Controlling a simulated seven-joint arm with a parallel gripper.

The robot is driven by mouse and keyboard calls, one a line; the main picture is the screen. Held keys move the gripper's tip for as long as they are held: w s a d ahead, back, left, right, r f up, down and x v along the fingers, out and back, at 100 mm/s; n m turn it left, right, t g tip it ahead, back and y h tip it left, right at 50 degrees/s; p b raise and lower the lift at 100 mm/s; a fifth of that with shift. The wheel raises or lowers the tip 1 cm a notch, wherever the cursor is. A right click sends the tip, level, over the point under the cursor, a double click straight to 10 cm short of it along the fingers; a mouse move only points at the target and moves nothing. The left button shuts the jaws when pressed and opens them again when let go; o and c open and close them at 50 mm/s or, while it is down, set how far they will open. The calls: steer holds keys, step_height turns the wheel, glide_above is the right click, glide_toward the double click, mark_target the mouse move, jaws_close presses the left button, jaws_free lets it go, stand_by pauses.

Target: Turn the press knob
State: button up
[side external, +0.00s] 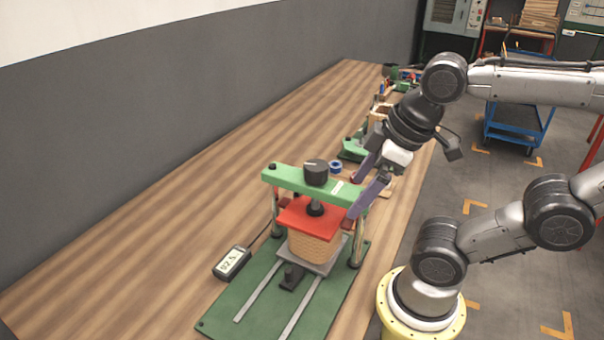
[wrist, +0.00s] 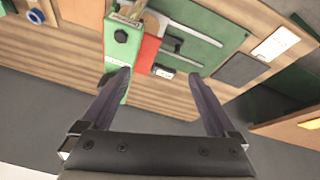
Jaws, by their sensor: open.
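The press has a green crossbar (side external: 285,180) with a black round knob (side external: 316,168) on top. Below the crossbar, a red plate (side external: 297,212) lies on a tan ribbed coil block (side external: 312,248). The press stands on a green base plate (side external: 240,298). My gripper (side external: 356,196) is open at the right end of the crossbar, apart from the knob, with nothing seen between its fingers. In the wrist view, the gripper (wrist: 158,76) is spread wide, and its left finger overlaps the green crossbar (wrist: 122,50). I cannot tell whether it touches. The knob is not clearly identifiable there.
A small meter (side external: 232,262) with a display lies left of the press on the wooden table (side external: 150,230). A blue spool (side external: 336,167) and other green fixtures stand behind the press. The left of the table is clear. A grey wall runs along its far side.

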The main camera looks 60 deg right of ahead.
steer(key=w+d+r+n+g, duration=0.1)
steer(key=w+r+n+g, duration=0.1)
steer(key=r+n, duration=0.25)
steer(key=w+d+r+n+g, duration=0.1)
steer(key=w+r+n, duration=0.2)
steer(key=r, duration=0.3)
steer(key=r+g, duration=0.1)
steer(key=g, duration=0.1)
glide_above(317, 164)
step_height(317, 164, down, 13)
steer(key=shift+s+f, duration=0.1)
steer(key=shift+f, duration=0.1)
steer(key=shift+c, duration=0.3)
steer(key=c, duration=1.3)
steer(key=shift+m, duration=1.05)
steer(key=o, duration=1.4)
steer(key=shift+c, duration=0.2)
